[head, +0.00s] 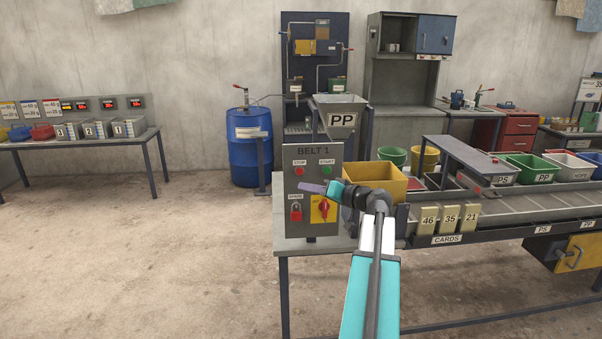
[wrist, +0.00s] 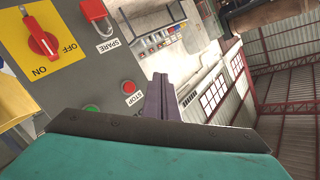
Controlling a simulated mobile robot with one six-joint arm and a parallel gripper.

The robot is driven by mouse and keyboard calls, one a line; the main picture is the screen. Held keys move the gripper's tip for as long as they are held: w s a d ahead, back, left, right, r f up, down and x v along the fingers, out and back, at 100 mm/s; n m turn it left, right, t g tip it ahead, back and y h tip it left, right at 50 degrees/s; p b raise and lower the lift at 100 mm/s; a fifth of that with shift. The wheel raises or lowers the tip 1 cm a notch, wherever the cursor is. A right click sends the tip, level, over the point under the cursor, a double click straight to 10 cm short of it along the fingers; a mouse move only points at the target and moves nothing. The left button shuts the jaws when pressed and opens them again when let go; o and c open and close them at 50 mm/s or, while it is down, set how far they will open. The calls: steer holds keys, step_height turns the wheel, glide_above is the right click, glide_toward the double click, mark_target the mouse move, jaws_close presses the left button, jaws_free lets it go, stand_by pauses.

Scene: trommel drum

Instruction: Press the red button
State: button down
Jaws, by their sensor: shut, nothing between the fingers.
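A red padlock (head: 296,211) marked SPARE and a red rotary switch (head: 323,208) on a yellow plate sit lower on the panel. A yellow bin (head: 374,180) stands right of the panel. Open floor lies to the left.

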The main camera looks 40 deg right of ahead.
mark_target(300, 171)
steer(key=shift+w+d+p, duration=0.4)
steer(key=shift+w+d, duration=1.05)
steer(key=shift+w, duration=0.25)
steer(key=shift+w+d+p, duration=0.4)
steer(key=shift+w+d, duration=1)
steer(key=shift+w, duration=0.3)
steer(key=shift+w+d+b, duration=0.55)
steer(key=shift+w+b, duration=0.15)
steer(key=shift+b, duration=0.25)
stand_by(1.1)
steer(key=shift+s+a+f, duration=0.1)
steer(key=shift+s, duration=0.05)
steer(key=shift+s+a+b, duration=0.45)
steer(key=shift+s+a, duration=0.05)
steer(key=shift+s, duration=0.05)
stand_by(0.5)
